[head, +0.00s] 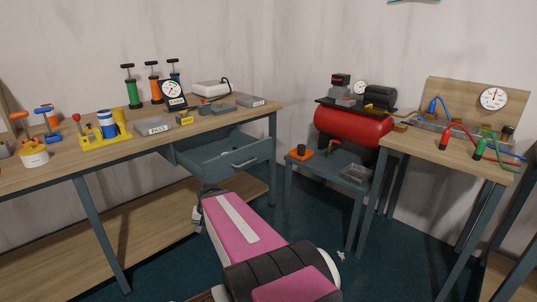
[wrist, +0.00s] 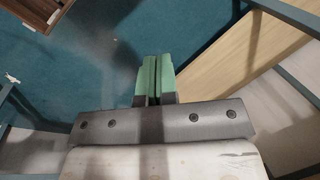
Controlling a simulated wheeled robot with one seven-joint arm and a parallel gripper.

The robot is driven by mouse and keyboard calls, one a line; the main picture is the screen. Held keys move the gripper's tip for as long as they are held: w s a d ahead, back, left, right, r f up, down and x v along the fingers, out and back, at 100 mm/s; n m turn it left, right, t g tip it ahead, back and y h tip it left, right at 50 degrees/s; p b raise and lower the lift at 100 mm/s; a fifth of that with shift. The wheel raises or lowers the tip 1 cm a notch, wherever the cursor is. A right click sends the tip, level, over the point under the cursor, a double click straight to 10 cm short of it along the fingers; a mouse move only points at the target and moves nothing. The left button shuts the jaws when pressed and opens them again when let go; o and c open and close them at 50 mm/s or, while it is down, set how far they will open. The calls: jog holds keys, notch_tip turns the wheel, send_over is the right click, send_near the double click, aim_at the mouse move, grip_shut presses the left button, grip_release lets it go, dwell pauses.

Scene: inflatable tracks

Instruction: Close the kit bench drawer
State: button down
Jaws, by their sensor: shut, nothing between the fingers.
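The kit bench drawer (head: 262,159) is a blue-grey box under the bench top, pulled out toward the front, with a silver handle on its face. Its inside shows and a small item lies in it. The kit bench (head: 75,159) has a wooden top on blue-grey legs. My pink arm reaches toward the drawer in the head view, and its far end is below and left of the drawer face. My gripper (wrist: 154,77) shows in the wrist view with its two green fingers together and nothing between them. The drawer cannot be made out clearly in the wrist view.
A lower wooden shelf (head: 155,215) runs under the bench. A red compressor (head: 350,125) sits on a stand right of the drawer. Another wooden bench (head: 440,152) with gauge and hoses stands further right. Blue-green floor (wrist: 95,60) is open below the gripper.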

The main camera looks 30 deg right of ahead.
jog(key=w+d+r+m+t+y, duration=0.25)
jog(key=w+d+m, duration=0.25)
jog(key=d+m, duration=0.3)
jog(key=m+t+h, duration=0.2)
jog(key=m+t, duration=1.2)
jog(key=m, duration=0.7)
send_near(271, 149)
jog(key=w, duration=0.2)
jog(key=w+a, duration=0.1)
jog(key=w, duration=0.4)
jog(key=shift+w+a+f, duration=0.2)
jog(key=shift+a+f, duration=0.05)
jog(key=shift+a, duration=0.05)
jog(key=w+a, duration=0.2)
jog(key=w, duration=0.7)
jog(key=w+a, duration=0.1)
jog(key=w, duration=0.9)
jog(key=w+a, duration=0.2)
jog(key=w, duration=0.8)
jog(key=shift+a, duration=0.4)
